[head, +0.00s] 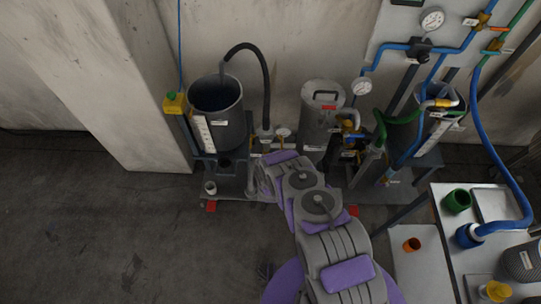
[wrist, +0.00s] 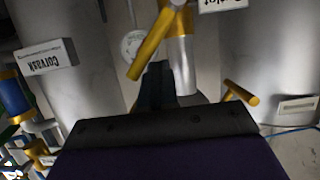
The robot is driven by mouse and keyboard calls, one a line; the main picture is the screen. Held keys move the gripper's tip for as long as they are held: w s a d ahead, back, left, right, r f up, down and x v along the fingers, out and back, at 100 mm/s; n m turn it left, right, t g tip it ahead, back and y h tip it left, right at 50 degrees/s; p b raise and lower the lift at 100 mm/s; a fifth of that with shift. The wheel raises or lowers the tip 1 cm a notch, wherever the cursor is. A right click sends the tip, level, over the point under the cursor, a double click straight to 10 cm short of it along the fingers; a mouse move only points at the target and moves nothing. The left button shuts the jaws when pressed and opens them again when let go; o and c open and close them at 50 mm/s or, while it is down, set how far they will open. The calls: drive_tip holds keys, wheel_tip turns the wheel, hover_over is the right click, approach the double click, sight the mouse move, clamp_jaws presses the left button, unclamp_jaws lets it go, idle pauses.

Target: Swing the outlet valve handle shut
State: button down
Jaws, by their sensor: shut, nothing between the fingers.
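In the wrist view, a tag that appears to read "Outlet" (wrist: 222,4) hangs upside down at the top edge. Beside it, a yellow valve handle (wrist: 150,46) slants down and left, at an angle to the silver pipe (wrist: 181,62) behind it. My gripper (wrist: 158,76) is shut and empty. Its dark fingertips are just below the handle in the picture, close to its lower end; I cannot tell whether they touch. In the head view my arm reaches toward the milling vessels and hides my fingertips and this handle.
A second yellow handle (wrist: 241,92) is to the right. In the head view, a dark open vessel (head: 220,125), a silver tank (head: 318,120) and a side table (head: 435,235) surround my arm. Floor at left is clear.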

drive_tip(key=shift+d+f+b, duration=0.3)
drive_tip(key=shift+d+f, duration=0.1)
drive_tip(key=shift+d, duration=0.4)
drive_tip(key=shift+f, duration=0.1)
drive_tip(key=shift+d+f+b, duration=0.5)
drive_tip(key=shift+d+b, duration=0.05)
drive_tip(key=shift+d, duration=0.1)
drive_tip(key=shift+f, duration=0.1)
drive_tip(key=shift+d+f+b, duration=0.5)
drive_tip(key=shift+f+b, duration=0.15)
drive_tip(key=shift+b, duration=0.05)
